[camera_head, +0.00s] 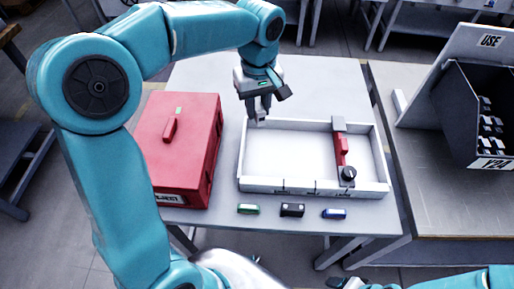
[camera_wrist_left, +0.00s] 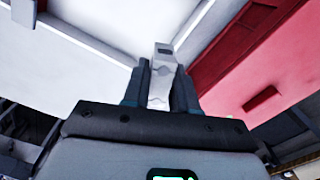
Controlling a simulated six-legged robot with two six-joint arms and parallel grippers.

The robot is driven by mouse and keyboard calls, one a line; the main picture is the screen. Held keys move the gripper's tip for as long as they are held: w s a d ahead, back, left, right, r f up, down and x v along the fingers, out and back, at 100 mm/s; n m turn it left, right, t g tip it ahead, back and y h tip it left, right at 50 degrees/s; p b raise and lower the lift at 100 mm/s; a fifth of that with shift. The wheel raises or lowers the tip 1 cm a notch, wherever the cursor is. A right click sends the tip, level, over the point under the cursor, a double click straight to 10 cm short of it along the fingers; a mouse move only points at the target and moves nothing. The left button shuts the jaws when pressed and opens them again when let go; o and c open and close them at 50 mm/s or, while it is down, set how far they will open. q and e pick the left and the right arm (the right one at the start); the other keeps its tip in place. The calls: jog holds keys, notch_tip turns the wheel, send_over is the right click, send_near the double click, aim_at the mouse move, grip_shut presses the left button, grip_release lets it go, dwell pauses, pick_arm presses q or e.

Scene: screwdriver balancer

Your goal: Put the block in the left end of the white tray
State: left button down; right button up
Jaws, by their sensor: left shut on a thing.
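The white tray (camera_head: 262,188) lies on the table. A red screwdriver-like tool (camera_head: 341,150) with a dark round end lies in its right part, and the left part is bare. My left gripper (camera_head: 259,113) is at the tray's far left corner, pointing down. In the left wrist view, my left gripper (camera_wrist_left: 160,88) is shut on a small grey block (camera_wrist_left: 161,70). I cannot tell whether the block touches the tray. A dark part of my right arm, perhaps its gripper (camera_head: 346,283), shows at the bottom edge, too cut off to read.
A red case (camera_head: 190,125) stands close to the left of the tray. Green (camera_head: 248,209), black (camera_head: 292,210) and blue (camera_head: 334,213) small pieces lie in front of the tray. A dark bin (camera_head: 455,115) stands on the bench at right.

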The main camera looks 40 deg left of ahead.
pick_arm(q)
send_over(259, 155)
notch_tip(259, 155, down, 12)
jog(key=shift+r, duration=0.1)
notch_tip(259, 155, down, 4)
jog(key=shift+r+b, duration=0.25)
jog(key=shift+b, duration=0.1)
jog(key=shift+a+f, duration=0.1)
jog(key=shift+f, duration=0.35)
jog(key=shift+r, duration=0.1)
jog(key=c, duration=1.2)
grip_release()
jog(key=shift+f, duration=0.2)
jog(key=shift+o, duration=0.2)
